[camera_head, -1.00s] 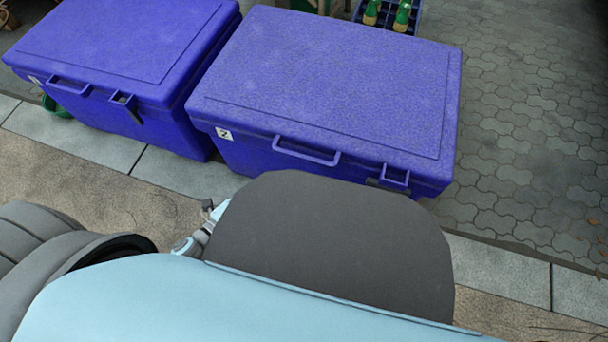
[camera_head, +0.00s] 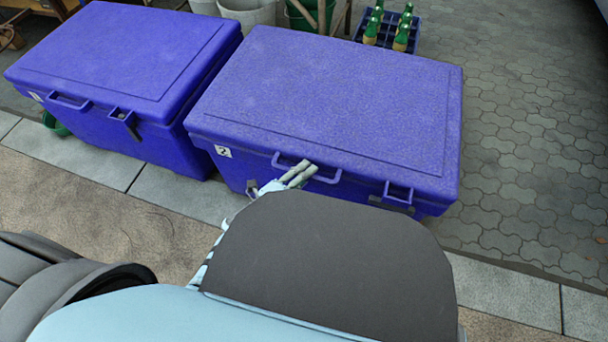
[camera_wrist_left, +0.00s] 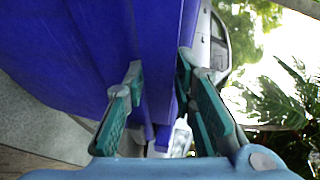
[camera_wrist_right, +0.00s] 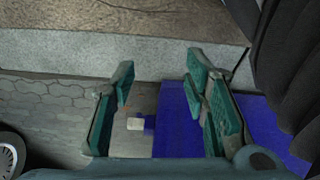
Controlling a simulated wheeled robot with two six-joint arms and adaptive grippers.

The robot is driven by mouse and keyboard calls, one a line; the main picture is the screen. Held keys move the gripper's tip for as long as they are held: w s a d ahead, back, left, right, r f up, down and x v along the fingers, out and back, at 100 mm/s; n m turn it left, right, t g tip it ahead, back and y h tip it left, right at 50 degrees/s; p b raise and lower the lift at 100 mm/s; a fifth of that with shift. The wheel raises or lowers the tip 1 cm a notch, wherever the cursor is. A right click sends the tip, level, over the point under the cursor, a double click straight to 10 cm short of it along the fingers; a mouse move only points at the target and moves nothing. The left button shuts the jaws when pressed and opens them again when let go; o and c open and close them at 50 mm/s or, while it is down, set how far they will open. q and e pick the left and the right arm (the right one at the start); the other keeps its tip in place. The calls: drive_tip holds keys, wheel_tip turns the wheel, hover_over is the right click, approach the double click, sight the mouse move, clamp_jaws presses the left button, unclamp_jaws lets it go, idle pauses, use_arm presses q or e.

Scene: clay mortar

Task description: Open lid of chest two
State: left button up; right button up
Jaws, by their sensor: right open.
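Chest two (camera_head: 335,95) is the blue chest with the "2" label (camera_head: 223,151) on its front; its lid is down. A loop handle (camera_head: 326,179) sticks out from the lid's front edge. My left gripper (camera_head: 306,167) is at the left part of this handle, its fingers overlapping it. In the left wrist view the fingers (camera_wrist_left: 160,85) stand apart with blue plastic between and beyond them; contact is unclear. My right gripper (camera_wrist_right: 157,75) is open and empty, seen only in its wrist view. My own arm hides part of the chest's front.
A second blue chest (camera_head: 120,50) stands close at the left, its lid down. A crate with green bottles (camera_head: 388,35) and buckets (camera_head: 250,12) are behind. Paving (camera_head: 530,130) at the right is clear. Blue plastic (camera_wrist_right: 185,130) shows below my right gripper.

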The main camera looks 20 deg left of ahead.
use_arm(q)
drive_tip(key=shift+c, duration=0.5)
clamp_jaws()
